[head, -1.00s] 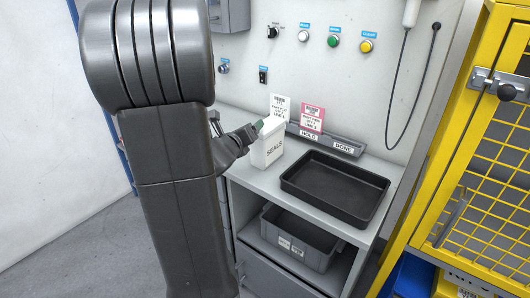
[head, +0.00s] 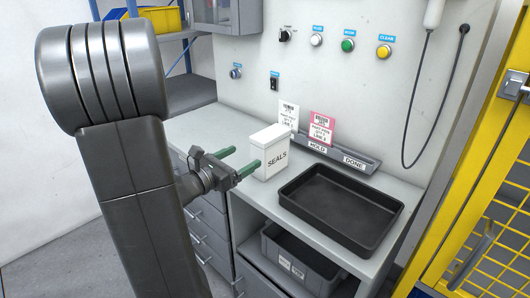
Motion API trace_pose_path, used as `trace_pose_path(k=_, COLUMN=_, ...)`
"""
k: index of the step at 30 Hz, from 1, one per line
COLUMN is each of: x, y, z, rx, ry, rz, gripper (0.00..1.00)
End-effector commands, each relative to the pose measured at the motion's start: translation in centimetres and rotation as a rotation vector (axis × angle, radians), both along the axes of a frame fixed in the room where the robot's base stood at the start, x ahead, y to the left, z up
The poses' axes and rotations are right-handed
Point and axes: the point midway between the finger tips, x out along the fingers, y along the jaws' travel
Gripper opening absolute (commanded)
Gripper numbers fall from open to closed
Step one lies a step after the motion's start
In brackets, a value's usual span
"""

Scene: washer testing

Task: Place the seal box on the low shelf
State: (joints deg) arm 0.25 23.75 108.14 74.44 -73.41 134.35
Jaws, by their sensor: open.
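The seal box (head: 270,158) is a white box marked SEALS. It stands upright on the worktop, left of the black tray. My gripper (head: 243,159) has green fingers spread apart, just left of the box. The fingers point toward it and nothing is between them; whether the nearer fingertip touches the box I cannot tell. The low shelf (head: 250,251) is the open space under the worktop. A grey bin (head: 311,278) with labels stands on it.
An empty black tray (head: 392,220) fills the right of the worktop. Behind it, a grey rack (head: 333,153) marked HOLD and DONE carries a white tag (head: 289,116) and a pink tag (head: 321,128). Drawers (head: 208,222) are at left, a yellow mesh cage (head: 510,150) at right.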

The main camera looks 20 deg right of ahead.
Motion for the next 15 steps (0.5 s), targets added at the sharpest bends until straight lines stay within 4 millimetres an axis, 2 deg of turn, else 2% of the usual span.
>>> trace_pose_path(k=9, x=2.2, y=-5.4, z=0.2, rx=0.000, ry=0.003, rz=-0.002, gripper=0.80)
trace_pose_path(k=15, x=2.8, y=-6.7, z=0.1, rx=0.000, ry=0.002, rz=0.001, gripper=0.80)
